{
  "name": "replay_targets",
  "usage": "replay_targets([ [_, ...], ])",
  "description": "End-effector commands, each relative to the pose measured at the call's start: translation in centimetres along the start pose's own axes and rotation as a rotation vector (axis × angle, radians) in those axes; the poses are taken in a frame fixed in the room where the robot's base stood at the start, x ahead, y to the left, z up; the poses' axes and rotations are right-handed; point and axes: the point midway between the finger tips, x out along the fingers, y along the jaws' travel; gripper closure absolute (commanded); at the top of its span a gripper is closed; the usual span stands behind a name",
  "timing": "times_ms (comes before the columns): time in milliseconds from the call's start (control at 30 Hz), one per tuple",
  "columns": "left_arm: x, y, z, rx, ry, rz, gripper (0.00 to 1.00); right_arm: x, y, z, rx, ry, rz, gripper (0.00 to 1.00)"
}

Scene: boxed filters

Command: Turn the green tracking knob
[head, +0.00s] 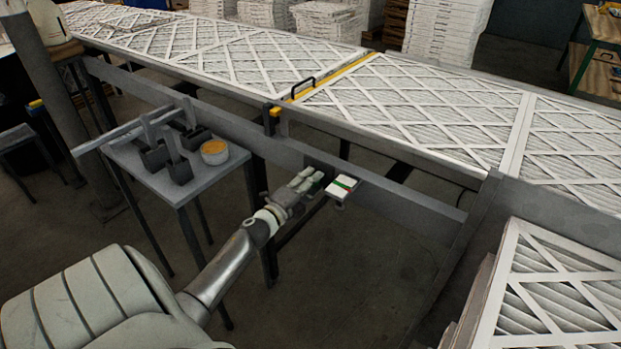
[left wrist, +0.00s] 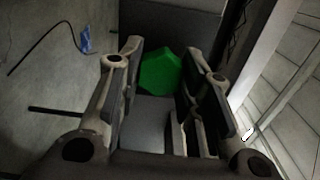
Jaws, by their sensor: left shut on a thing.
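The green tracking knob (left wrist: 160,74) shows as a bright green faceted shape between the fingertips in the left wrist view. My left gripper (left wrist: 163,52) is shut on it, with one finger at each side; the exact contact is dim. In the head view my left gripper (head: 313,178) reaches to the side of the conveyor frame, and its fingers largely hide the knob there. My right gripper is not in view.
A conveyor rail (head: 390,200) runs along the bed of white lattice filters (head: 420,105). A small grey side table (head: 205,178) with dark tools and a round orange-topped tin (head: 214,152) stands left of my arm. Stacked filters (head: 555,290) stand at the right. Floor below the rail is open.

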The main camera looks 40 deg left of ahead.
Motion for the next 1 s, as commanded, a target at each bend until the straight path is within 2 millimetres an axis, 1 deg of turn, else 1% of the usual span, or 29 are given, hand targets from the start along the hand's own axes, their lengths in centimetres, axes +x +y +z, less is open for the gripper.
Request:
replay_targets([
  [200, 0.0, 0.1, 0.0, 0.001, -0.001, 0.002, 0.91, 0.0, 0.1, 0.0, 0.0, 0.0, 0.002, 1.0],
  [233, 0.0, 0.1, 0.0, 0.001, -0.001, 0.002, 0.64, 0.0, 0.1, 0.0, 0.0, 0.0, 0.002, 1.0],
  [367, 0.0, 0.1, 0.0, 0.002, -0.001, 0.002, 0.48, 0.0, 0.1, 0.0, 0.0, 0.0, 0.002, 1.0],
  [400, 0.0, 0.1, 0.0, 0.002, -0.001, 0.002, 0.45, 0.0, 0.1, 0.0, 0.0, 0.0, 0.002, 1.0],
  [767, -0.3, 0.1, 0.0, 0.002, 0.0, 0.001, 0.45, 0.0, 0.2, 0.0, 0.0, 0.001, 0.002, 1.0],
  [867, -1.1, 0.1, 0.0, 0.002, 0.0, 0.002, 0.45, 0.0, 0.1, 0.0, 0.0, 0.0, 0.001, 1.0],
  [1000, -3.0, 0.2, 0.0, 0.002, 0.0, 0.003, 0.45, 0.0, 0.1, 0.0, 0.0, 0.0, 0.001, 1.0],
])
